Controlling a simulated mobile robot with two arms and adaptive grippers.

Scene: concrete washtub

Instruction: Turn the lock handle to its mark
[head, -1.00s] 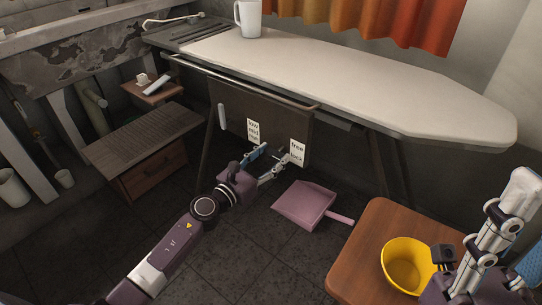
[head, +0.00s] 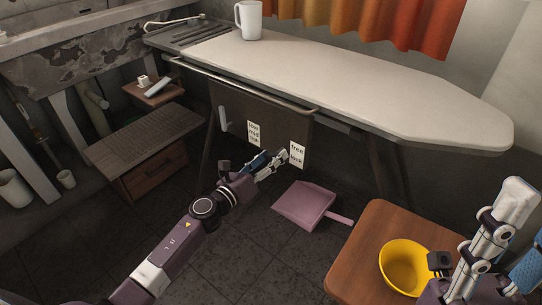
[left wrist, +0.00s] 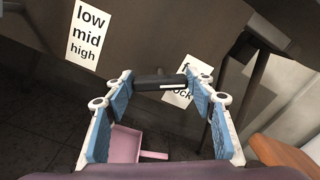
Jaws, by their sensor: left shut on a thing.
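The lock handle (left wrist: 160,82) is a dark bar with a white line on it, lying nearly level in the left wrist view. My left gripper (left wrist: 161,88) is shut on it, with a blue-padded finger at each end of the bar. The bar partly covers the white free/lock label (left wrist: 178,98). In the head view my left gripper (head: 272,159) is at the dark panel (head: 233,104) below the ironing board, beside the free/lock label (head: 297,155), and hides the handle.
A pale lever (head: 224,118) is on the panel beside a low/mid/high label (head: 253,133). A pink dustpan (head: 303,203) lies on the floor below. The ironing board (head: 350,80) overhangs the panel.

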